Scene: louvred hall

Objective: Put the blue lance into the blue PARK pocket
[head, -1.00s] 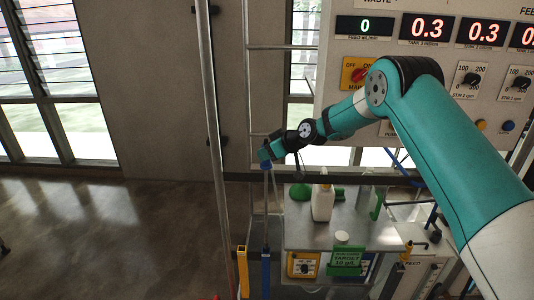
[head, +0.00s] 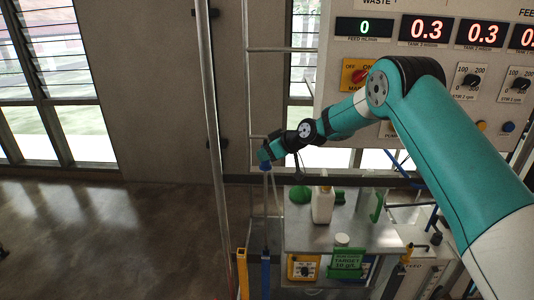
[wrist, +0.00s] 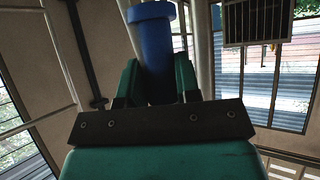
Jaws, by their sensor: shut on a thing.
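My gripper (head: 266,158) is shut on the blue lance (head: 266,167) near its top. In the wrist view, the green fingers (wrist: 157,80) grip either side of the blue lance head (wrist: 152,28). The lance hangs upright, its thin grey shaft running down in the head view. The blue PARK pocket (head: 265,274) is a narrow blue upright tube directly below, in line with the shaft. The shaft's lower end meets the pocket's top in the picture; I cannot tell whether it is inside or just above or behind.
A yellow pocket (head: 243,274) stands just left of the blue one. A vertical pole (head: 216,150) stands left.

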